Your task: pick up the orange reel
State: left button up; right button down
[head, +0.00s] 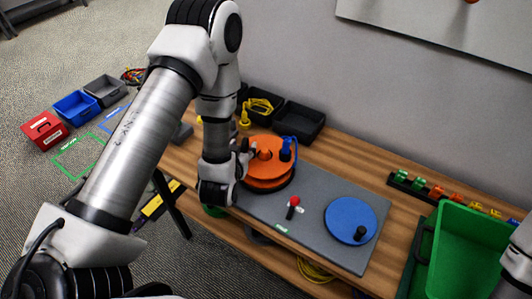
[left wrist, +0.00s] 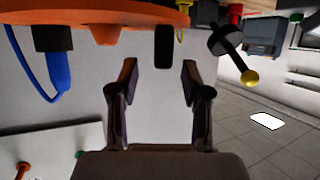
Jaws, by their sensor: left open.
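The orange reel (head: 267,176) sits on a black base at the left part of the grey mat, with an orange knob on top and a blue plug (head: 286,154) on a blue cable at its right side. My left gripper (head: 244,154) is at the left edge of the reel, and the arm partly hides it. In the left wrist view the two fingers (left wrist: 158,85) are apart with nothing between them. The reel (left wrist: 105,14) fills the top left there, beyond the fingertips, with the blue plug (left wrist: 58,68) at left. Contact cannot be told. My right gripper is out of view.
A blue disc (head: 350,217) with a black knob and a red-topped lever (head: 293,203) are on the grey mat (head: 253,205). Black bins (head: 299,123) stand behind the reel. A green bin (head: 468,247) and a row of coloured connectors (head: 437,191) are at the right.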

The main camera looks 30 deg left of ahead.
aim_at(246, 140)
pick_arm(q)
jog(key=shift+p+x, duration=0.65)
jog(key=shift+x, duration=0.55)
jog(key=x, duration=0.3)
jog(key=shift+w+a+f, duration=0.2)
jog(key=shift+a+f, duration=0.05)
jog(key=shift+f, duration=0.05)
jog(key=shift+s+r, duration=0.1)
jog(key=shift+s+d+r, duration=0.1)
jog(key=shift+s+d, duration=0.05)
jog(key=shift+c, duration=1.3)
grip_shut()
